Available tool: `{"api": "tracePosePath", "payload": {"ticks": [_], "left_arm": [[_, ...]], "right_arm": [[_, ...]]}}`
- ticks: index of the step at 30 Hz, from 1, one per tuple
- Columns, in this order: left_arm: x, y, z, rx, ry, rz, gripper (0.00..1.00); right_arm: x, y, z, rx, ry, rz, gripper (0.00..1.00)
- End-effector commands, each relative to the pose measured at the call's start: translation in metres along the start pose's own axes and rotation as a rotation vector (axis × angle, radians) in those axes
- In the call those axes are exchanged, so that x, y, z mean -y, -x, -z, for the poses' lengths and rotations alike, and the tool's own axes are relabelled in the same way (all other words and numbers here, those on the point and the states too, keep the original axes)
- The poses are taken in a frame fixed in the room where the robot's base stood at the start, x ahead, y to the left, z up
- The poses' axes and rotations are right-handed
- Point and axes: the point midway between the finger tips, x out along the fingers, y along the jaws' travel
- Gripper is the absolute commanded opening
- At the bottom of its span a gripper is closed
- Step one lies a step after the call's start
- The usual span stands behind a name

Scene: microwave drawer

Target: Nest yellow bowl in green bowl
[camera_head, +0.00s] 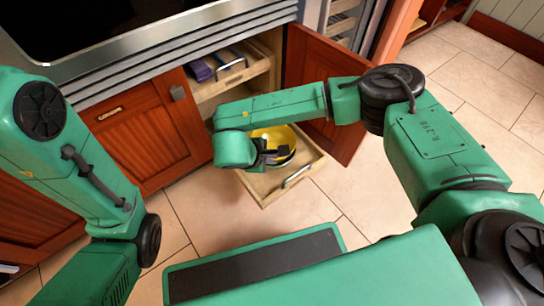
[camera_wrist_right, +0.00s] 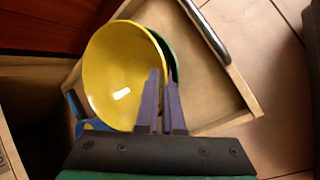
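The yellow bowl (camera_head: 272,137) is over the pulled-out lower drawer, partly hidden by my right gripper (camera_head: 268,156). In the right wrist view the yellow bowl (camera_wrist_right: 112,72) opens toward the camera, and a crescent of the green bowl (camera_wrist_right: 167,55) shows behind its right rim. The yellow bowl overlaps the green one; how deep it sits cannot be told. My right gripper (camera_wrist_right: 162,76) has its fingers close together, one inside and one outside the yellow rim, pinching it. My left arm shows at the left, but its gripper is out of view.
The lower drawer (camera_head: 312,162) stands out over the tiled floor, with an open cabinet door (camera_head: 325,75) beside it. An upper drawer (camera_head: 262,62) holds a purple item (camera_head: 199,70) and a blue-and-grey item (camera_head: 231,66). A blue object (camera_wrist_right: 78,112) is beside the yellow bowl.

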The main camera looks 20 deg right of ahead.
Motion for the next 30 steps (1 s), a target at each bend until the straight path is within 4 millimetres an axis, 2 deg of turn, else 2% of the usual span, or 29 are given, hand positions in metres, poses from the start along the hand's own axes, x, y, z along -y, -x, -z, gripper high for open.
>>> {"api": "tracePosePath", "payload": {"ticks": [11, 14, 15, 24, 25, 26, 30], "left_arm": [[0.0006, -0.0034, -0.0011, -0.001, 0.0, 0.0, 0.34], [0.0006, -0.0034, -0.0011, -0.001, 0.0, 0.0, 0.34], [0.0006, -0.0033, -0.0011, -0.001, 0.0, 0.0, 0.34], [0.0007, -0.003, -0.0009, -0.001, 0.0, 0.0, 0.34], [0.0007, -0.003, -0.0009, -0.001, 0.0, 0.0, 0.34], [0.0007, -0.0029, -0.0009, -0.001, 0.0, 0.0, 0.34], [0.0007, -0.0029, -0.0008, -0.001, 0.0, 0.0, 0.34]], "right_arm": [[0.0011, 0.0005, -0.0012, 0.0, 0.0, -0.001, 0.0], [0.0012, 0.0005, -0.0011, 0.0, 0.0, 0.0, 0.35], [0.0013, 0.0005, -0.0011, 0.0, 0.0, 0.0, 0.4], [0.0025, -0.0004, -0.0011, 0.0, 0.002, 0.002, 0.39], [0.0026, -0.0004, -0.0011, 0.0, 0.002, 0.002, 0.51], [0.0026, -0.0005, -0.0011, 0.0, 0.002, 0.002, 0.55], [0.003, -0.0006, -0.001, 0.0, 0.002, 0.003, 0.55]]}}
